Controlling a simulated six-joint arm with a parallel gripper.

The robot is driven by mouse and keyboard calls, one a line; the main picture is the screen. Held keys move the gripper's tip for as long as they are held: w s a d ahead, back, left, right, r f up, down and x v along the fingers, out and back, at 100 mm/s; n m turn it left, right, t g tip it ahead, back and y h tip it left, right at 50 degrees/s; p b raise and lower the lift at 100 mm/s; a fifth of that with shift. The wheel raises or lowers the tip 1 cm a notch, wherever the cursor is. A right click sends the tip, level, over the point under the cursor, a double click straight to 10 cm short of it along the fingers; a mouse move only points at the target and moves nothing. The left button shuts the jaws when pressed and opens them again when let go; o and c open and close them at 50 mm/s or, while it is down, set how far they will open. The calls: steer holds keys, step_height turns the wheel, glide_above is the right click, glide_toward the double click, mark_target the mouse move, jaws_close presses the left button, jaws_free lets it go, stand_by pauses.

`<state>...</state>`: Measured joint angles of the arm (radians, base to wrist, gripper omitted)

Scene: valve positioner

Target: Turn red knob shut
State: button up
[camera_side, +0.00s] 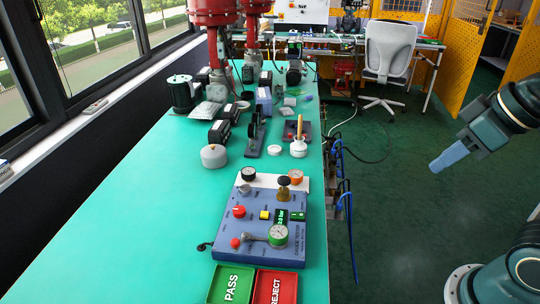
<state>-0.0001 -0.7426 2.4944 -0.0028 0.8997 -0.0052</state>
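The blue tester box (226,250) sits on the green bench, with its controls facing up. A red knob (239,211) with a pale mark is at the left of its panel. A smaller red round part (235,243) sits lower, near the box's front left corner; I cannot tell whether it is a knob or a button. My gripper (437,167) is in the air right of the bench, far from the box, its pale blue fingers pointing down and left. The fingers overlap in this view, so their gap is hidden. I see nothing held in them.
Green PASS (231,285) and red REJECT (275,288) trays lie in front. The bench's left side is clear.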

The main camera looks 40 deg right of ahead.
steer(key=o, duration=0.3)
steer(key=shift+w+r, duration=0.15)
steer(key=shift+w, duration=0.1)
steer(key=shift+o, duration=0.3)
steer(key=w+a+r+n, duration=0.1)
steer(key=w+n, duration=0.1)
steer(key=w, duration=0.3)
steer(key=w+a+r+n+g+y, duration=0.1)
steer(key=w+a+n, duration=0.1)
steer(key=w, duration=0.3)
steer(key=n+g+y, duration=0.3)
steer(key=n+g, duration=0.1)
steer(key=n, duration=0.8)
glide_above(240, 209)
steer(key=s+d, duration=0.1)
steer(key=d, duration=0.5)
step_height(240, 209, down, 18)
steer(key=shift+a+f, duration=0.15)
steer(key=shift+f, duration=0.1)
steer(key=shift+f+y, duration=0.1)
steer(key=shift+y, duration=0.2)
steer(key=x, duration=1.3)
steer(key=shift+w+f, duration=0.15)
steer(key=shift+f, duration=0.15)
